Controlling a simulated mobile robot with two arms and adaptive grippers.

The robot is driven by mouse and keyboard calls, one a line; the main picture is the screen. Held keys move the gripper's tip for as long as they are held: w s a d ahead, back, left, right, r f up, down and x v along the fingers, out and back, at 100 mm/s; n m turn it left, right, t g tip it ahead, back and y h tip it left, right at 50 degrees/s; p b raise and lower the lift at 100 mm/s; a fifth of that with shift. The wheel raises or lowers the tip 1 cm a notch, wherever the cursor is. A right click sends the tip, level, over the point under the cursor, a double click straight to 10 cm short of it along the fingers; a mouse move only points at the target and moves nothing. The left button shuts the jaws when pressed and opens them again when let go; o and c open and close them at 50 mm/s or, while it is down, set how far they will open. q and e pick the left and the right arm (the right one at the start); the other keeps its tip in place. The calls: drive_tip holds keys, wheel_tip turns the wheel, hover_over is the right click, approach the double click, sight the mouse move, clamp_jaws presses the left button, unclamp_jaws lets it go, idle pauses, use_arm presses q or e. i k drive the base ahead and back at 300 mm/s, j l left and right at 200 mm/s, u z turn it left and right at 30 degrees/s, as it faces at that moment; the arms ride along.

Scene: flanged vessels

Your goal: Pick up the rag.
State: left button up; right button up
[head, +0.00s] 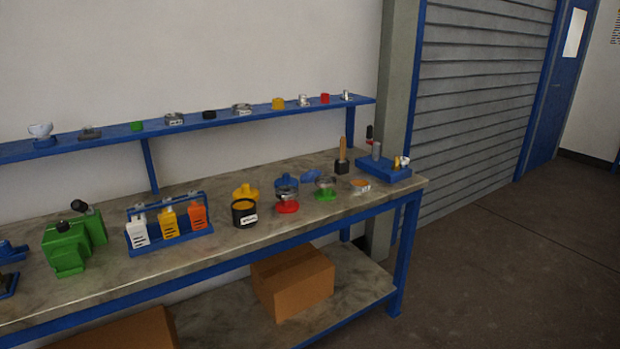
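A small blue, crumpled, cloth-like item (310,176), which looks like the rag, lies on the workbench top (350,199) toward its right half. It lies behind the round flanged parts and left of a black holder. It is small in the picture, so its folds are hard to make out. Neither of my grippers shows in the head view.
Near the rag are a green-based flanged part (325,194), a red-based one (287,206), a black tool holder (342,166) and a blue stand (383,171). A black tub (244,212), bottle rack (170,226) and green machine (67,246) stand left. Right floor is clear.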

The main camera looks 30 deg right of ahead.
sight(309, 176)
drive_tip(key=i+l, duration=0.15)
drive_tip(key=l, duration=0.15)
drive_tip(key=i+l+u, duration=0.1)
drive_tip(key=l, duration=0.2)
drive_tip(key=i+l, duration=0.15)
drive_tip(key=l, duration=0.2)
drive_tip(key=i+l+u, duration=0.1)
drive_tip(key=l, duration=0.2)
drive_tip(key=i, duration=0.05)
